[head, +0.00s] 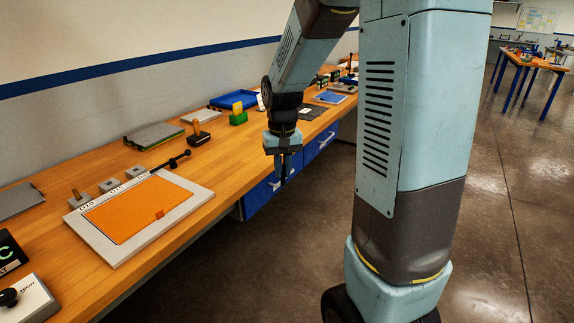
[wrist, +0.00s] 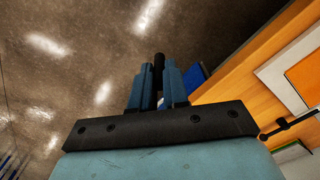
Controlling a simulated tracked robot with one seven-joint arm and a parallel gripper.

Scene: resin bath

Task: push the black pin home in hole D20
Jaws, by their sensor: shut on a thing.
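My gripper (head: 283,160) hangs past the bench's front edge, over the floor and in front of the blue drawers. It points down and is shut on the black pin (wrist: 158,66), which shows as a dark upright cylinder between the blue fingers in the wrist view. In the head view the pin (head: 283,179) is a thin dark piece below the fingers. The labels are too small to read surely, so I cannot tell which is D20.
The grey board (head: 202,198) carries an orange mat (head: 135,208). A black rod with knobs (head: 172,163) lies by its back corner. A wooden-handled black block (head: 198,132), a green holder (head: 238,117) and a blue tray (head: 234,99) stand farther along the bench. Bare wood lies between.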

